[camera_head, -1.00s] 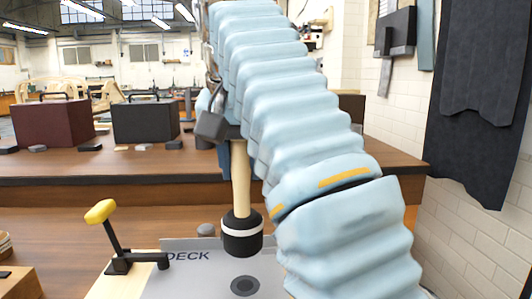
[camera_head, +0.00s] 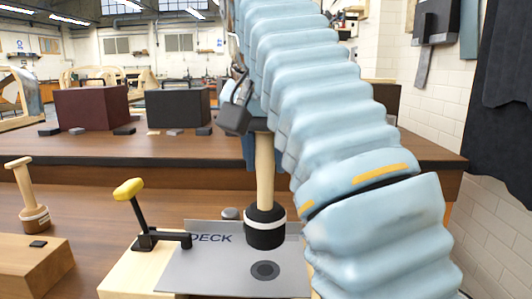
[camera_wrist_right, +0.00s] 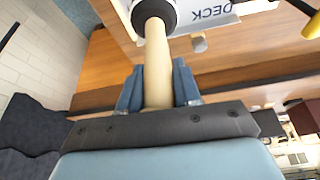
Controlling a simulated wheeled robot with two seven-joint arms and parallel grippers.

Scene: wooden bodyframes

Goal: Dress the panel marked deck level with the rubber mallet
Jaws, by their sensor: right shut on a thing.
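The grey panel marked DECK (camera_head: 200,268) lies on a pale wooden block at the front, with a dark round spot (camera_head: 265,270) on it. The rubber mallet (camera_head: 265,228) has a black head with a white band and a pale wooden handle. It hangs head down over the panel's back part; I cannot tell whether the head touches it. My right gripper (camera_head: 262,128) is shut on the handle's upper part. In the right wrist view the handle (camera_wrist_right: 156,65) runs between the blue fingers, with the head beyond. My left gripper is not in view.
A yellow-handled clamp (camera_head: 140,215) stands at the panel's left edge. Another mallet (camera_head: 30,200) stands head down at the left, behind a wooden block (camera_head: 35,265). A dark red case (camera_head: 92,107) and a black case (camera_head: 177,106) sit on the bench behind.

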